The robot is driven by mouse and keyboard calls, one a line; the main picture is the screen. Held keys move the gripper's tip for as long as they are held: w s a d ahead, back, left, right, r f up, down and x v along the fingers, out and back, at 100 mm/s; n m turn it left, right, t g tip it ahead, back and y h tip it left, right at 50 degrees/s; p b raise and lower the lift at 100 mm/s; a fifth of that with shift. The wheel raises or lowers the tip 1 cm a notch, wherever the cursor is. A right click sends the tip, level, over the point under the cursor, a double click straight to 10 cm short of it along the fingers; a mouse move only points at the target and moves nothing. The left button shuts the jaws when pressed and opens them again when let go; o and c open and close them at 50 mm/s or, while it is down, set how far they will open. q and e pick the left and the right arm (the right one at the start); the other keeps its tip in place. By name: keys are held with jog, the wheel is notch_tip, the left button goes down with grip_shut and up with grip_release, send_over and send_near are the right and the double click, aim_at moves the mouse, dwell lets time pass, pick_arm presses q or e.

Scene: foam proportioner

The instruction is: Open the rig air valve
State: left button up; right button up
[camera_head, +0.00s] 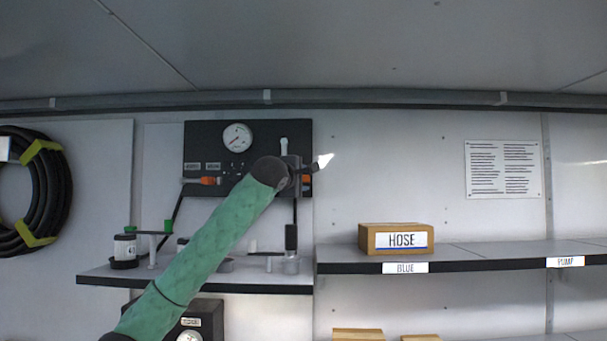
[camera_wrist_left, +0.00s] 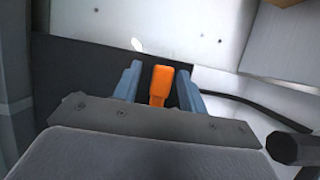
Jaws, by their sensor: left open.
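A black panel (camera_head: 215,140) on the back wall carries a round white gauge (camera_head: 237,137) and orange valve handles. One orange handle (camera_head: 208,181) lies level at the panel's lower left. Another orange handle (camera_head: 306,178) is at the panel's right edge, mostly hidden behind my left gripper (camera_head: 310,167). In the left wrist view an orange handle (camera_wrist_left: 160,86) stands between the two blue-grey fingers of this open gripper. Whether the fingers touch it I cannot tell. Which valve is the rig air valve cannot be read. My right gripper is not in view.
A shelf (camera_head: 200,282) below the panel holds a labelled canister (camera_head: 125,250) and metal fittings. A HOSE box (camera_head: 396,238) sits on the right shelf (camera_head: 480,262). A coiled black hose (camera_head: 55,190) hangs at left. A dark hose (camera_wrist_left: 255,104) runs right of the fingers.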

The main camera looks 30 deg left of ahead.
pick_arm(q)
jog(key=shift+w+a+f, duration=0.1)
jog(key=shift+w+f, duration=0.05)
jog(key=shift+w, duration=0.25)
jog(key=shift+s, duration=0.1)
grip_shut()
